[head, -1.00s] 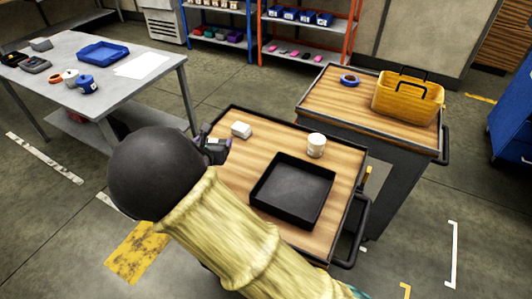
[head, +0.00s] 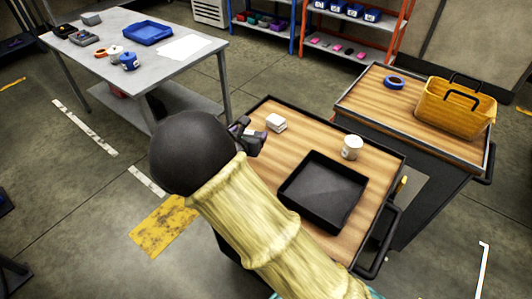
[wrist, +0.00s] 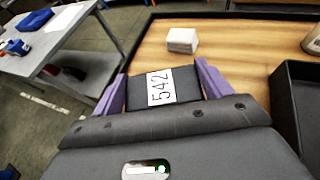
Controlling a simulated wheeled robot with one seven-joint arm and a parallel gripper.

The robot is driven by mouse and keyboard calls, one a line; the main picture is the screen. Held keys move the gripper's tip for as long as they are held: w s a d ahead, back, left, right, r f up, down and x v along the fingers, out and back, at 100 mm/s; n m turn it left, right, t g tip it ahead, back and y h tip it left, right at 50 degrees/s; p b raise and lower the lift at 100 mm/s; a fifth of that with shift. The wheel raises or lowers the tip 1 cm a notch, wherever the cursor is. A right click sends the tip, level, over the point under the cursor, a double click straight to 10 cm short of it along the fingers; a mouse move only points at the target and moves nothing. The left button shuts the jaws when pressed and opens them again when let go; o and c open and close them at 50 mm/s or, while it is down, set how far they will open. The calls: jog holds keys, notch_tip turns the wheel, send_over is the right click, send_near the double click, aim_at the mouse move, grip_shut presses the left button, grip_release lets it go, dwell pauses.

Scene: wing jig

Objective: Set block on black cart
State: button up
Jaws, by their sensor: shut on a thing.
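A dark grey block (wrist: 165,88) with a white label reading 542 sits between the purple fingers of my gripper (wrist: 163,84) in the wrist view. The fingers are shut on its two sides. The near cart (head: 332,136) has a wood top and a black rim. In the head view my gripper (head: 248,137) is at the cart's left edge, near a small white box (head: 276,122). The block is hard to make out there, partly hidden by my arm. In the wrist view, bare wood and the white box (wrist: 182,40) lie beyond the block.
The near cart also holds a black tray (head: 323,190) and a white cup (head: 352,147). A second cart (head: 370,98) behind it carries a yellow basket (head: 455,108) and blue tape (head: 394,83). A grey table (head: 190,65) stands at back left. Clear wood surrounds the white box.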

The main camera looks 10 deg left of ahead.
jog(key=shift+f, duration=1.65)
jog(key=shift+f, duration=1.9)
jog(key=shift+f, duration=0.15)
jog(key=o, duration=1.4)
jog(key=b+v, duration=0.1)
jog(key=v, duration=1.1)
jog(key=shift+s, duration=0.1)
